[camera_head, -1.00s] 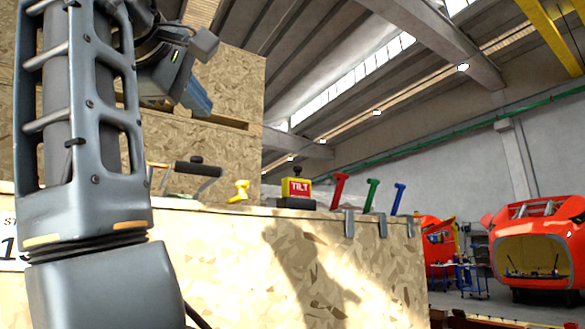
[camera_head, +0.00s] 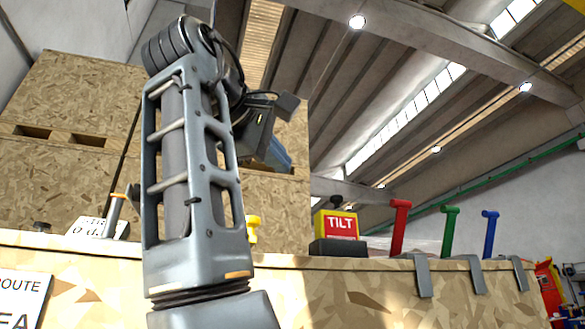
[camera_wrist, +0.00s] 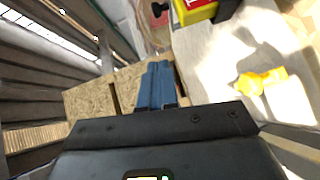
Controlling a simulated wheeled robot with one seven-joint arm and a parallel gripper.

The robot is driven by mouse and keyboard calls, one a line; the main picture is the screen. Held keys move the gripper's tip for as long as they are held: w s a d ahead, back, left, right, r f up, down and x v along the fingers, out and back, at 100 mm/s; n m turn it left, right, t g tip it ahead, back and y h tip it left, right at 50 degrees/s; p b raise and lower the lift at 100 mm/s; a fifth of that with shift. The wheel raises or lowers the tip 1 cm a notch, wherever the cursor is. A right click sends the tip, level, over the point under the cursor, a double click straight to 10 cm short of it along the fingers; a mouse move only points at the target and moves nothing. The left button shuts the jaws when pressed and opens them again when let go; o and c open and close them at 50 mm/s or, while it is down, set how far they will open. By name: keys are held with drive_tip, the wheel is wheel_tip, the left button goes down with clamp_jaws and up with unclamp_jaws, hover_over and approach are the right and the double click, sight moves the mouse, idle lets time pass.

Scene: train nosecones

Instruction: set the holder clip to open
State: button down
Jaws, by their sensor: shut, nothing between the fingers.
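My gripper (camera_head: 277,153) is raised in front of the stacked wooden crates, above the bench top. Its blue fingers (camera_wrist: 155,86) are together, with nothing between them. I cannot tell for certain which part is the holder clip. A small yellow piece (camera_head: 253,228) stands on the bench behind my arm; it also shows in the wrist view (camera_wrist: 262,82), to the right of the fingers and apart from them. Grey clips (camera_head: 423,275) hang over the bench's front edge at the right. Whether any clip is open or shut is not clear.
A yellow and red TILT box (camera_head: 340,225) sits on the bench (camera_head: 340,290). Red (camera_head: 399,228), green (camera_head: 449,231) and blue (camera_head: 490,234) upright handles stand to its right. An orange-ended handle (camera_head: 114,213) and a white sign (camera_head: 88,228) are at the left. The air above the bench's right side is free.

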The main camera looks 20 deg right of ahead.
drive_tip(key=shift+w+d+f+p, duration=0.3)
drive_tip(key=shift+w+d+p, duration=0.45)
drive_tip(key=shift+d, duration=0.9)
drive_tip(key=shift+w+d+f+p, duration=0.35)
drive_tip(key=shift+w+d, duration=0.75)
drive_tip(key=shift+d, duration=0.5)
drive_tip(key=shift+w+d+f+p, duration=0.4)
drive_tip(key=shift+w+d, duration=0.55)
drive_tip(key=shift+d, duration=0.7)
drive_tip(key=shift+r, duration=0.1)
drive_tip(key=shift+d, duration=0.1)
